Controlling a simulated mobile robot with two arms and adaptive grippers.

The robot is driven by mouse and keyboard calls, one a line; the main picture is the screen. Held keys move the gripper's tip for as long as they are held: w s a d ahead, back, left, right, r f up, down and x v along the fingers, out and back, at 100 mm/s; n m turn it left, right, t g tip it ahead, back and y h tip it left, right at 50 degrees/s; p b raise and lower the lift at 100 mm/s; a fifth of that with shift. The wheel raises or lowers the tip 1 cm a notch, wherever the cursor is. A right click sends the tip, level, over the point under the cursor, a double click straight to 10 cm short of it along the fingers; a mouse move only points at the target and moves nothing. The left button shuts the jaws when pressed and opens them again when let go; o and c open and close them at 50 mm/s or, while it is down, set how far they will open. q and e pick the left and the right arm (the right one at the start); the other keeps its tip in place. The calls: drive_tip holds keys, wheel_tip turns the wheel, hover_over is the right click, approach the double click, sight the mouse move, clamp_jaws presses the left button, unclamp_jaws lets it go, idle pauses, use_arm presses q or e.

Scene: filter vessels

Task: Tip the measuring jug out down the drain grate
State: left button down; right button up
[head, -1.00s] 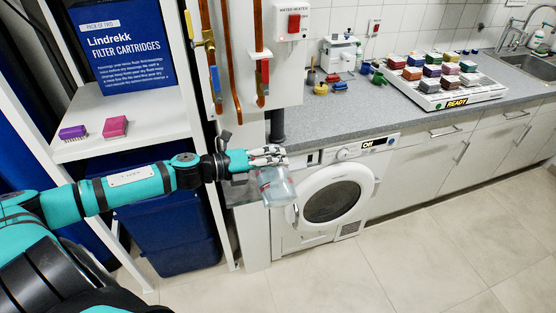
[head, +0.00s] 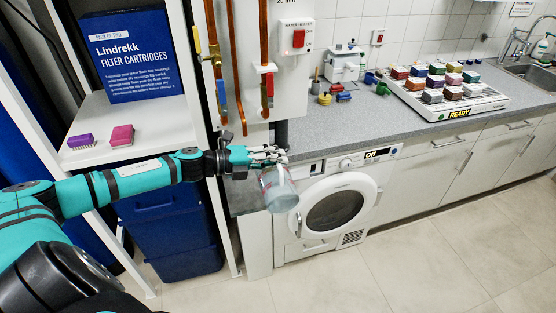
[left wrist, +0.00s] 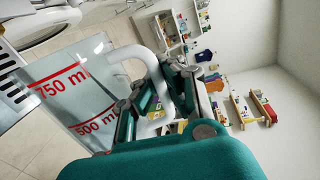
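The measuring jug is clear, with red 750 ml and 500 ml marks that show in the left wrist view (left wrist: 75,95). In the head view the jug (head: 280,192) hangs tilted in front of the grey ledge left of the washing machine. My left gripper (head: 262,157) is shut on its white handle (left wrist: 133,58). I cannot tell whether liquid is inside. A slotted metal piece, likely the drain grate (left wrist: 8,62), shows at the left edge of the wrist view, partly behind the jug. In the head view I cannot make the grate out. My right gripper is out of view.
The washing machine (head: 334,205) stands right of the jug, under the counter (head: 330,124). Copper pipes and a white wall box (head: 296,37) are above. A shelf (head: 125,150) and blue bins (head: 178,245) stand left. The tiled floor in front is clear.

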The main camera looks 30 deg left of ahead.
use_arm(q)
drive_tip(key=shift+w+a+r+n+h+p, duration=0.2)
drive_tip(key=shift+w+a+r+n+p, duration=0.3)
drive_tip(key=shift+w+a+n+p, duration=0.15)
drive_tip(key=shift+w+a+r+n+h+p, duration=0.2)
drive_tip(key=shift+w+a+r+n+p, duration=0.25)
drive_tip(key=shift+a+n, duration=0.3)
drive_tip(key=shift+w, duration=0.15)
idle(1.7)
